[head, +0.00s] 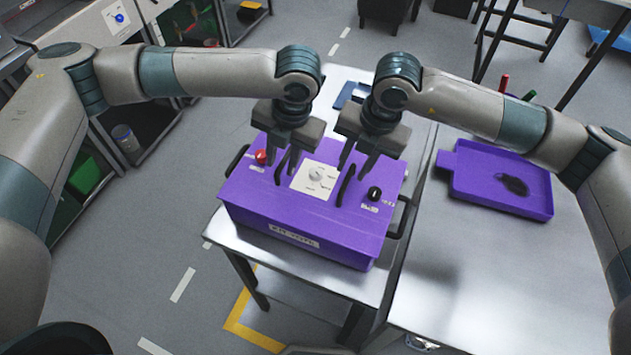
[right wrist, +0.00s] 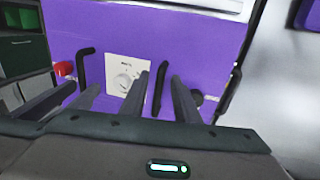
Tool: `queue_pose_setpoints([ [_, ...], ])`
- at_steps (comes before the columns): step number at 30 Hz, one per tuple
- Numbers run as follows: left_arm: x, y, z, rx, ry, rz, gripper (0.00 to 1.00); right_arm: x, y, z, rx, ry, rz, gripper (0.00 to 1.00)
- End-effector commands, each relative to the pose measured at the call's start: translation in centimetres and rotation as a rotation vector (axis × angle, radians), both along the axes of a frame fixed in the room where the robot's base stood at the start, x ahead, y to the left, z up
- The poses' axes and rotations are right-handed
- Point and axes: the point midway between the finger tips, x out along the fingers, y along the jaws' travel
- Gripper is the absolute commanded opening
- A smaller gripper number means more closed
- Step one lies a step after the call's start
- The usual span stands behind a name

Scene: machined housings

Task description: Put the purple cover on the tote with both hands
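The purple cover (head: 250,190) forms the flat top of a purple box on the left metal table. It has two upright black bar handles, a left one (head: 281,172) and a right one (head: 346,186). I cannot tell a seam between the cover and the purple tote (head: 300,230) below. My left gripper (head: 287,168) is open above the left handle, fingers pointing down. My right gripper (head: 358,168) is open at the right handle. In the right wrist view its fingers (right wrist: 160,98) stand apart, one on each side of that handle (right wrist: 161,88). Contact is unclear.
The cover carries a white dial plate (head: 316,178), a red button (head: 261,156) and a black knob (head: 375,193). Black side handles (head: 401,216) stick out of the box. A purple tray (head: 480,180) with a dark item lies on the right table (head: 460,270), whose front is clear.

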Motion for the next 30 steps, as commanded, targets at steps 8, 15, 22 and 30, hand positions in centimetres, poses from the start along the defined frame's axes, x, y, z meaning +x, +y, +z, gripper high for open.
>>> queue_pose_setpoints([
  [8, -0.1, -0.5, 2.7, -0.001, -0.003, -0.003, 0.28, 0.0, 0.0, 0.0, 0.000, 0.000, 0.000, 0.28],
  [15, -0.3, -1.4, 6.8, -0.002, -0.004, -0.001, 0.28, 0.0, 0.0, 0.0, 0.001, 0.000, 0.000, 0.28],
  [22, -0.5, -1.9, 10.2, 0.000, -0.003, -0.001, 0.28, 0.0, 0.0, 0.0, 0.000, 0.000, 0.000, 0.28],
  [30, -0.7, -2.2, 11.6, 0.001, -0.001, 0.001, 0.28, 0.0, 0.0, 0.0, 0.000, 0.000, 0.000, 0.28],
])
